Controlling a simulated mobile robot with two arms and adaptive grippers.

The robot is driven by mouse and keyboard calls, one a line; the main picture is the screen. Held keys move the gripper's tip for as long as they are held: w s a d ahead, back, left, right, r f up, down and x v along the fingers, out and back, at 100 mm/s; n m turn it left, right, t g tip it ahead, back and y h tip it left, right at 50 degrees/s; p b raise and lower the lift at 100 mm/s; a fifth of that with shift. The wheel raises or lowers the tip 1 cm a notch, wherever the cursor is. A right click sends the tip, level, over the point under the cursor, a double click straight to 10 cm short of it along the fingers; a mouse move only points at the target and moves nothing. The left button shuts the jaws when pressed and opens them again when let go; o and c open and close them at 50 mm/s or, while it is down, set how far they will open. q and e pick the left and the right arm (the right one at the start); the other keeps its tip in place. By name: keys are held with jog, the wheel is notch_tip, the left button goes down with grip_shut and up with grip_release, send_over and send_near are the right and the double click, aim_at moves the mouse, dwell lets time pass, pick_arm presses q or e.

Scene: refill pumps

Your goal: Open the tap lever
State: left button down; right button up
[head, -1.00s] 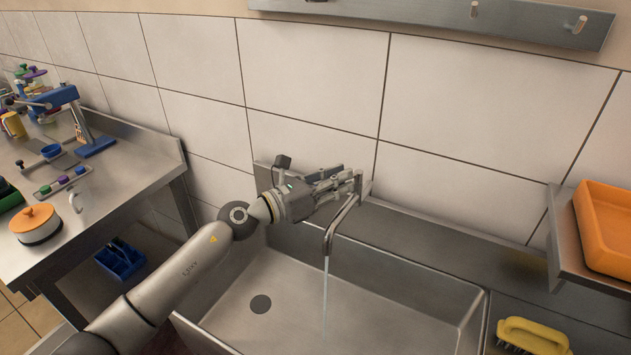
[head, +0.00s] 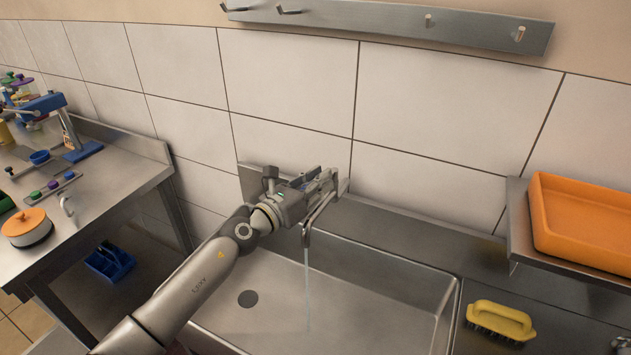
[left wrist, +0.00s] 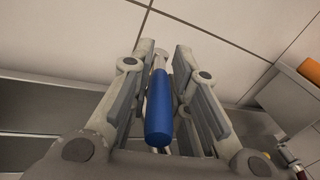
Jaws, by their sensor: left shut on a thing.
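The tap's metal spout (head: 316,212) rises at the back edge of the sink, and a thin stream of water (head: 307,285) falls from it into the basin. My left gripper (head: 324,182) is at the tap, just behind the spout, and hides the lever in the head view. In the left wrist view, the blue-handled tap lever (left wrist: 159,112) lies between the two fingers of that gripper (left wrist: 166,62), which is shut on it. My right gripper is in neither view.
The sink (head: 375,285) has a dark round drain at its left. A yellow brush (head: 501,318) lies right of it, below a shelf with an orange tray (head: 585,222). A hook rail (head: 390,22) is on the wall. A steel table (head: 110,180) stands at left.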

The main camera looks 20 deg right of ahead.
pick_arm(q)
jog(key=shift+r, duration=0.4)
jog(key=c, duration=1.3)
grip_release()
jog(key=shift+w, duration=0.1)
jog(key=shift+d+f, duration=0.1)
jog(key=shift+f, duration=0.1)
jog(key=shift+s+a, duration=0.3)
jog(key=shift+a, duration=0.3)
jog(key=v, duration=1.1)
jog(key=shift+s+d, duration=0.15)
jog(key=shift+d, duration=0.05)
